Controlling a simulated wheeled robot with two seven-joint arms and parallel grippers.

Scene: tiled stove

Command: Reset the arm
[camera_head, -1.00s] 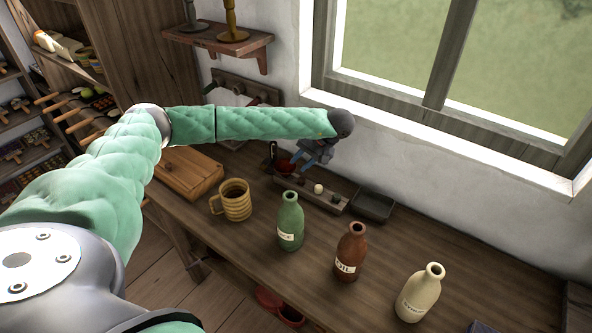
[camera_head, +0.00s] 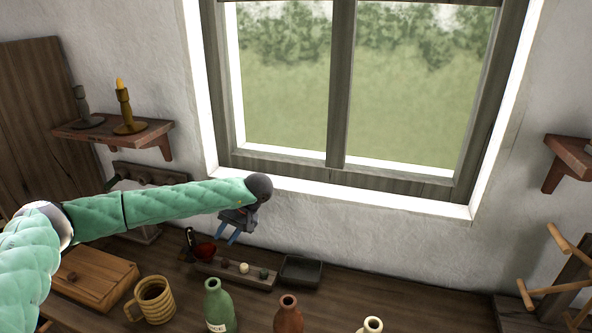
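My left arm comes in from the left in its pale green quilted sleeve. My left gripper (camera_head: 232,228) hangs at its end, in front of the wall under the window and above the back of the wooden counter. Its dark body and blue fingers point down and a little left. The fingers look apart with nothing between them. My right gripper is not in view.
A mug (camera_head: 153,300), a green bottle (camera_head: 217,306), a brown bottle (camera_head: 288,315) and a cream bottle (camera_head: 372,325) stand along the front. A narrow wooden tray (camera_head: 237,274) and a dark dish (camera_head: 301,271) lie behind.

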